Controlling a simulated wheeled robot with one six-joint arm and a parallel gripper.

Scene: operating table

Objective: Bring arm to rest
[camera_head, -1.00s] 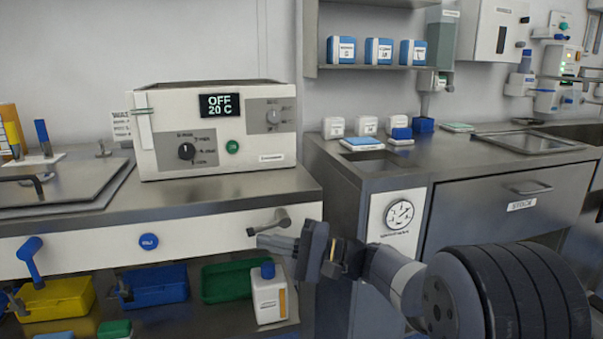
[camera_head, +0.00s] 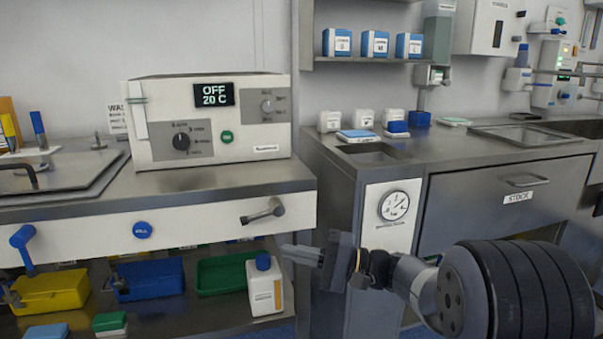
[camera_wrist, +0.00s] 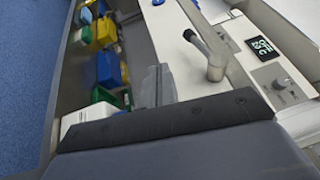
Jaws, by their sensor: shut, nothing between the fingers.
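My gripper (camera_head: 300,254) is in the lower middle of the head view, pointing left, in front of the gap between the left bench and the right cabinet. Its fingers are together with nothing between them. It hangs below and to the right of the grey lever handle (camera_head: 263,211) on the bench front. A white bottle with a blue cap (camera_head: 265,288) stands on the lower shelf just left of the fingertips. In the wrist view, the dark gripper body fills the bottom and the grey fingers (camera_wrist: 153,88) show beyond it, with the lever handle (camera_wrist: 200,45) to their right.
A white heating unit (camera_head: 215,125) reading "OFF 20 C" stands on the left bench. Yellow (camera_head: 52,291), blue (camera_head: 148,279) and green (camera_head: 222,274) bins sit on the lower shelf. A gauge (camera_head: 395,206) is on the cabinet front behind my arm. Blue floor shows beside the bench.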

